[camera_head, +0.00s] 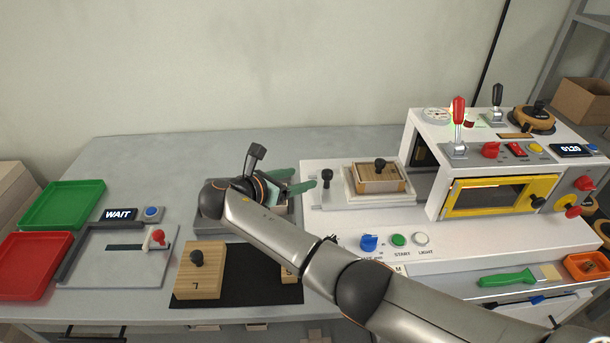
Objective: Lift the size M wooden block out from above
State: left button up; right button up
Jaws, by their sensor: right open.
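A wooden block with a black knob (388,184) sits in a white frame (350,197) on the machine's white bed; I cannot read a size mark on it. Another wooden block (200,284), marked L with a black knob, lies on the black mat. A third, small wooden piece (290,279) is mostly hidden behind my right arm. My right gripper (264,188) is at the grey fixture, left of the framed block and apart from it. It is open; its fingers are partly hidden by its own wrist. My left gripper is not in view.
The white machine (450,235) with a yellow-framed window rises at right. Green (62,205) and red (32,265) trays lie at far left. The back of the table is clear.

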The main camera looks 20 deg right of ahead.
aim_at(380, 170)
jog(key=k+j, duration=0.15)
jog(key=j, duration=0.15)
jog(key=k+j, duration=0.1)
jog(key=j, duration=0.25)
jog(key=k+j, duration=0.15)
jog(key=j, duration=0.15)
jog(key=k+j, duration=0.1)
jog(key=j, duration=0.25)
